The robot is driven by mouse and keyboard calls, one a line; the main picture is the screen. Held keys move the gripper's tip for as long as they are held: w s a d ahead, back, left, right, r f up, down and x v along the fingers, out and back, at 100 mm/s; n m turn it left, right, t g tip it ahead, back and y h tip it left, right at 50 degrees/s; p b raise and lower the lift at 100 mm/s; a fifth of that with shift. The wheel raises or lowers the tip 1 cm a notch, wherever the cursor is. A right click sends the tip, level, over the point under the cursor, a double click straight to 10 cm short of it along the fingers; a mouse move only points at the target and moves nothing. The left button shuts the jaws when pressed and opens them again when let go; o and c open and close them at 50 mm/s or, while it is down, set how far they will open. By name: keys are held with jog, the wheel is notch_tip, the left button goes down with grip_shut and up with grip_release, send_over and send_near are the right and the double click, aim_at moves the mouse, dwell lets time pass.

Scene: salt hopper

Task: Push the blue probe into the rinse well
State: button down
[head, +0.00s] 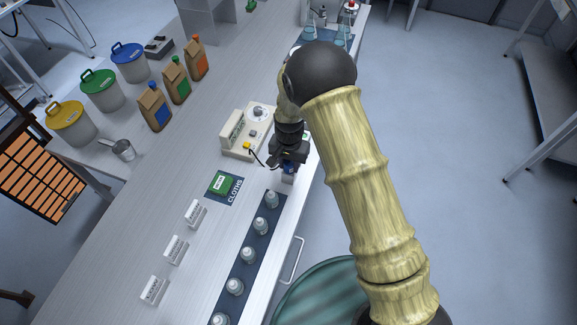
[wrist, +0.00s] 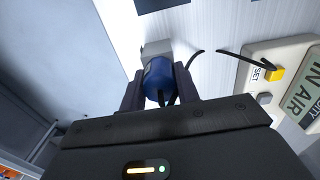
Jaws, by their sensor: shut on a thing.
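My gripper (head: 288,163) is shut on the blue probe (wrist: 158,78), which sits between its two dark fingers in the wrist view. The probe's blue body also shows just below the gripper in the head view (head: 289,168). A small pale grey block (wrist: 156,48) is at the probe's far end; it may be the rinse well, and I cannot tell how far the probe is in it. A black cable runs from the probe side toward the cream meter (head: 234,143), whose display (wrist: 311,84) reads "IN AIR".
Lidded tubs (head: 101,90) and brown bags (head: 175,79) stand farther left.

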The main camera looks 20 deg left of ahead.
jog(key=shift+r, duration=0.1)
jog(key=shift+r+p, duration=2.6)
jog(key=shift+r, duration=1.3)
jog(key=w+d+f+b, duration=0.1)
jog(key=d+f+b, duration=0.3)
jog(key=d, duration=1)
jog(key=d+f+n+b, duration=0.1)
jog(key=d+f+b, duration=0.3)
jog(key=d+f, duration=0.7)
jog(key=d, duration=0.4)
jog(key=shift+w, duration=0.4)
jog(key=shift+f, duration=0.1)
